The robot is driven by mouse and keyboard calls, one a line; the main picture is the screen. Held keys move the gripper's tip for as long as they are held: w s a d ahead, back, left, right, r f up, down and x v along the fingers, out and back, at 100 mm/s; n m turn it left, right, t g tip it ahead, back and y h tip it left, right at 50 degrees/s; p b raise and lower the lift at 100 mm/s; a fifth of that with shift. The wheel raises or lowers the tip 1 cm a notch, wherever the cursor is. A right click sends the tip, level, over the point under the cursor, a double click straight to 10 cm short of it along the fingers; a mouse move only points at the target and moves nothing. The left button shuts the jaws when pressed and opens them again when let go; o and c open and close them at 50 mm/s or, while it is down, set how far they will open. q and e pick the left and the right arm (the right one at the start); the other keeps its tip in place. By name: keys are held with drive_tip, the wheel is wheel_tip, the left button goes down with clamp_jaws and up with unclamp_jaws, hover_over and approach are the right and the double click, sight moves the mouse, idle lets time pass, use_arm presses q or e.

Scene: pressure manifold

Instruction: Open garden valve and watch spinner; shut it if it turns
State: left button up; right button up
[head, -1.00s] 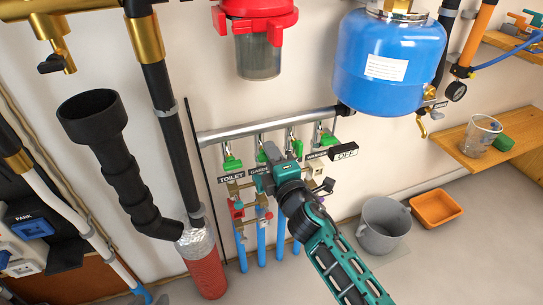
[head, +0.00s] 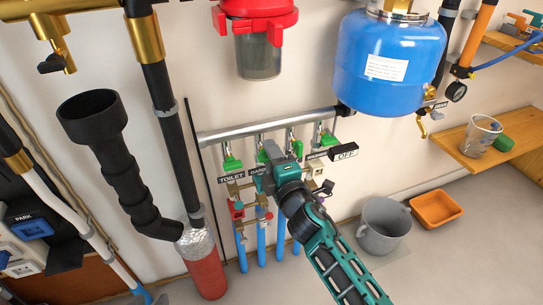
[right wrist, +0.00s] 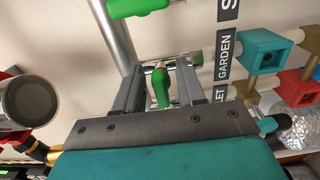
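The garden valve's green handle (right wrist: 160,88) sits between the two grey fingers of my right gripper (right wrist: 160,85) in the right wrist view. A small gap shows on each side of it, so the gripper is open around it. The GARDEN label (right wrist: 223,52) is beside it. In the head view my right gripper (head: 268,176) reaches the valve row and hides part of it; its fingertips are hard to see. Small coloured blocks, one teal (right wrist: 263,50) and one red (right wrist: 292,82), stand below the labels; I cannot tell which is the garden spinner. My left gripper is not in view.
A grey pipe (head: 225,131) feeds several green-handled valves, including TOILET's (head: 232,163). An OFF sign (head: 344,153) hangs at right. A black drain pipe (head: 125,170) stands left. A grey bucket (head: 384,225) and orange tub (head: 436,208) are on the floor at right.

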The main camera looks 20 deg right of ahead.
drive_tip(key=s, duration=1.3)
drive_tip(key=shift+d+b, duration=0.25)
drive_tip(key=shift+b, duration=0.15)
drive_tip(key=shift+w, duration=0.1)
